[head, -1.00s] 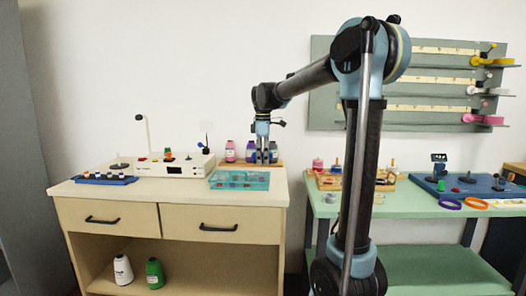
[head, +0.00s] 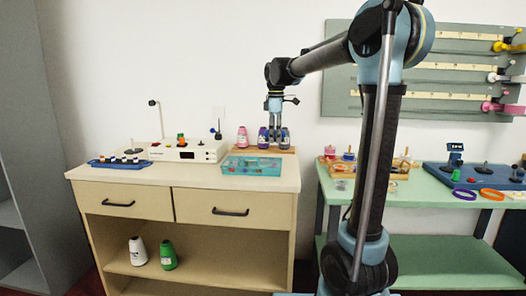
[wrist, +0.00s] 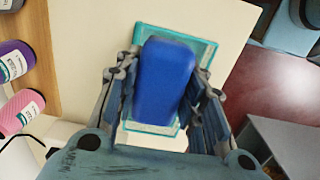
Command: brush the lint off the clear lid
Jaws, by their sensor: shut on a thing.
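The teal box with the clear lid (head: 252,166) sits at the front right of the beige counter; small coloured things show inside it. It also shows in the wrist view (wrist: 206,46), mostly covered by what I hold. My gripper (head: 274,143) is above the counter near the box's right end. In the wrist view my gripper (wrist: 163,85) is shut on a smooth blue block (wrist: 163,78), a finger on each side. The block's lower end is hidden, so I cannot tell whether it touches the lid. No lint can be made out.
A white device (head: 190,152) and a blue tray (head: 120,163) are to the left. A green table (head: 345,186) stands right.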

